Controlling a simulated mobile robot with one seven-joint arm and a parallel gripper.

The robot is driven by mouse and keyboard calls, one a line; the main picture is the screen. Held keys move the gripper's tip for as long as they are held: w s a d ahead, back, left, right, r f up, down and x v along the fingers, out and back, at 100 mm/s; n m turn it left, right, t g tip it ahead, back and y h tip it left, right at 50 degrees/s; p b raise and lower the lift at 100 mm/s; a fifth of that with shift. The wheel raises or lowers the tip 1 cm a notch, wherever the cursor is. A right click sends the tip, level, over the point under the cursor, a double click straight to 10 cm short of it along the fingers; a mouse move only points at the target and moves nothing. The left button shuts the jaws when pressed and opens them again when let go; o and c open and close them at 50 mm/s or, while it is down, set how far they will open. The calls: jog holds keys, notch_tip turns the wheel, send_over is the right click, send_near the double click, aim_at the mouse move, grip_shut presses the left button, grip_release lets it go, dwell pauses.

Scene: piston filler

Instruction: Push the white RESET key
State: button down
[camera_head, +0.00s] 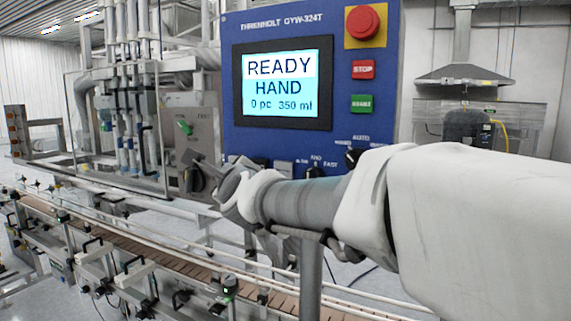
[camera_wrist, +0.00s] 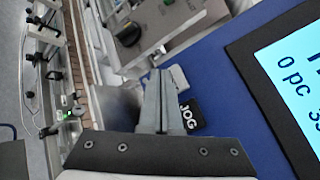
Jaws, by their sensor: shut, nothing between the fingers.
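In the wrist view a whitish key (camera_wrist: 179,77) sits on the blue panel's lower edge, partly hidden behind my fingers; no lettering on it can be read. The black JOG key (camera_wrist: 189,114) is right beside it. My gripper (camera_wrist: 158,73) is shut and empty, its fingertips overlapping the whitish key in this view; I cannot tell whether they touch it. In the head view my gripper (camera_head: 196,163) extends leftward in front of the panel's lower left, and my arm hides part of the key row.
The blue panel carries a screen (camera_head: 282,84) reading READY, HAND, 0 pc, 350 ml. A red mushroom button (camera_head: 362,22), a red STOP key (camera_head: 362,69), a green key (camera_head: 362,103) and a black selector (camera_head: 352,157) are to its right. A conveyor (camera_head: 150,263) runs below.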

jog(key=s, duration=0.1)
jog(key=s+a+p, duration=0.1)
jog(key=s, duration=0.2)
jog(key=shift+s+a, duration=0.2)
jog(key=shift+a, duration=0.2)
dwell(0.4)
jog(key=s+d+f+n+g+h+p, duration=0.2)
jog(key=s+d+f+n+g+p, duration=0.4)
jog(key=d+f+n, duration=0.5)
jog(key=s+d+f+n+g+h+b, duration=0.1)
jog(key=s+d+f+n+g+h, duration=0.1)
jog(key=s+d+n, duration=0.3)
jog(key=s+d+f+n+g+h, duration=0.2)
jog(key=s+d+n, duration=0.3)
jog(key=s+d, duration=0.8)
jog(key=shift+s+d+f+n+h+b, duration=0.35)
jog(key=shift+d+f, duration=0.25)
jog(key=shift+d, duration=0.55)
jog(key=shift+w+a, duration=0.1)
jog(key=shift+a, duration=0.05)
